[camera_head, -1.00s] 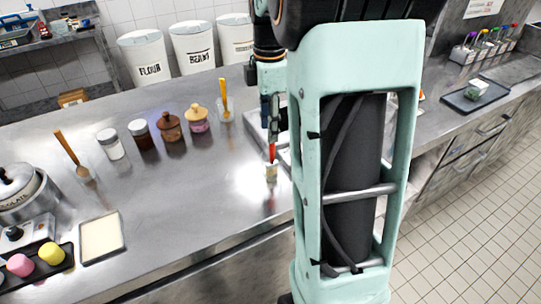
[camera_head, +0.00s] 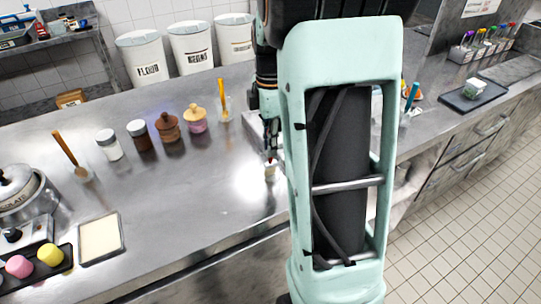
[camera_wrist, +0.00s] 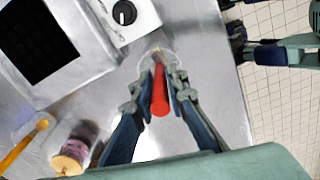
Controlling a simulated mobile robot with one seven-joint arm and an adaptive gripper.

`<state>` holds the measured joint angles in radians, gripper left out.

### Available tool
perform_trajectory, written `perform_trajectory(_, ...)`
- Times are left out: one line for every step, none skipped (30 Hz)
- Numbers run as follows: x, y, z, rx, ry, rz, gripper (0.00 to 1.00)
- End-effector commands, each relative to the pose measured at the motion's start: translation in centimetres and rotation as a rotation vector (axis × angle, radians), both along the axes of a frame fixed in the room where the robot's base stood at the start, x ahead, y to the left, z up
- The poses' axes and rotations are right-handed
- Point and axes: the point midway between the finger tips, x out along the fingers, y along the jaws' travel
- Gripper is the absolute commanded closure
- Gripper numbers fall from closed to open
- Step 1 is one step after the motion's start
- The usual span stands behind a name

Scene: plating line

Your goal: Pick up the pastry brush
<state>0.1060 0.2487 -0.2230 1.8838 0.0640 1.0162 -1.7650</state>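The pastry brush (camera_wrist: 159,92) has a red handle, seen nearly end-on in the wrist view between the two fingers of my gripper (camera_wrist: 161,80). The finger pads lie against both sides of the handle, with no clear gap. The brush's lower end seems to stand inside a clear round holder (camera_wrist: 180,56) on the steel counter. In the head view my gripper (camera_head: 270,152) is directly above the pale lower part of the brush (camera_head: 270,171) and hides the red handle.
Several lidded jars (camera_head: 168,127) and two upright wooden-handled utensils (camera_head: 224,106) stand left of my gripper. A pale tray (camera_head: 101,238) lies at left front. The middle of the counter is clear.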

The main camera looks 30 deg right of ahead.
Motion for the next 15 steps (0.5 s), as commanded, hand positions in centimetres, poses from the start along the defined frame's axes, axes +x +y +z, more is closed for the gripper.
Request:
perform_trajectory(0.0,0.0,0.0,0.000,0.000,0.000,1.00)
perform_trajectory(0.0,0.0,0.0,0.000,0.000,0.000,1.00)
perform_trajectory(0.0,0.0,0.0,0.000,-0.001,0.000,1.00)
perform_trajectory(0.0,0.0,0.0,0.000,-0.001,0.000,1.00)
perform_trajectory(0.0,0.0,0.0,0.000,-0.001,0.000,1.00)
perform_trajectory(0.0,0.0,0.0,0.000,-0.001,0.000,1.00)
perform_trajectory(0.0,0.0,0.0,0.000,-0.001,0.000,1.00)
perform_trajectory(0.0,0.0,0.0,0.000,-0.001,0.000,1.00)
perform_trajectory(0.0,0.0,0.1,0.000,-0.001,0.000,1.00)
perform_trajectory(0.0,0.0,0.2,0.000,-0.001,0.000,1.00)
perform_trajectory(0.1,0.0,0.4,0.000,-0.002,0.000,1.00)
perform_trajectory(0.1,0.0,0.8,-0.001,-0.004,0.000,1.00)
perform_trajectory(0.1,0.0,1.2,-0.001,-0.005,0.000,1.00)
perform_trajectory(0.1,0.0,1.7,-0.001,-0.005,-0.001,1.00)
perform_trajectory(0.2,0.0,2.4,-0.001,-0.007,-0.001,1.00)
